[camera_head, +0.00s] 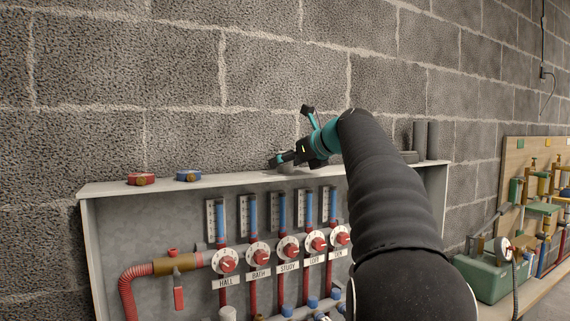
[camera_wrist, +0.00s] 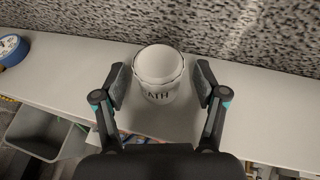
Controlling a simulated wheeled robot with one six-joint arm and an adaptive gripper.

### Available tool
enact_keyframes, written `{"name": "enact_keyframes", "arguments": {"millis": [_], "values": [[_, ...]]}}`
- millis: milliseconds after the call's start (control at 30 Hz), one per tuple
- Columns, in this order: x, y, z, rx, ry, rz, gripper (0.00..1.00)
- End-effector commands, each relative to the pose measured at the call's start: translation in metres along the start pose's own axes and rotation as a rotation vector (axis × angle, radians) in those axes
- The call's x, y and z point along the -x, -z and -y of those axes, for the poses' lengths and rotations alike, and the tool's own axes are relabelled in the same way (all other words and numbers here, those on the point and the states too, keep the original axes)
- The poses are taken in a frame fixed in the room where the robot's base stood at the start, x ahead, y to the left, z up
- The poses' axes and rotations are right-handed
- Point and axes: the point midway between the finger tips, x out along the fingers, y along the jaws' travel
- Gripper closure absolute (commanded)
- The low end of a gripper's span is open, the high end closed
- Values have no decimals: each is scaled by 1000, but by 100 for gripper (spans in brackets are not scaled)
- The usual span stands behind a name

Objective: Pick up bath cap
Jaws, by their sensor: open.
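The bath cap (camera_wrist: 160,68) is a white round cap with dark lettering that reads "ATH" on its front. It stands on the pale shelf top (camera_wrist: 262,110), close to the wall. My gripper (camera_wrist: 161,84) is open in the wrist view, with one finger on each side of the cap.
A red roll-like item (camera_head: 141,179) and a blue one (camera_head: 188,176) lie on the shelf to the left. Below is a manifold cabinet with several red valves; one label (camera_head: 260,273) reads "BATH". A block wall stands behind. A green toolbox (camera_head: 497,277) is at the right.

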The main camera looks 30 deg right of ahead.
Motion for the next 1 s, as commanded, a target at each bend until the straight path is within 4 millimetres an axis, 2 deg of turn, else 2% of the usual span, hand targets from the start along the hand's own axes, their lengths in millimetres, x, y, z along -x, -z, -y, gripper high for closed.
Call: {"name": "enact_keyframes", "arguments": {"millis": [67, 267, 533, 833, 1000], "values": [[-6, 0, -1, 0, -1, 0, 29], [-6, 0, 0, 0, 0, 1, 29], [-6, 0, 0, 0, 0, 0, 92], [-6, -2, 0, 0, 0, 1, 93], [-2, -10, 0, 1, 0, 2, 93]]}}
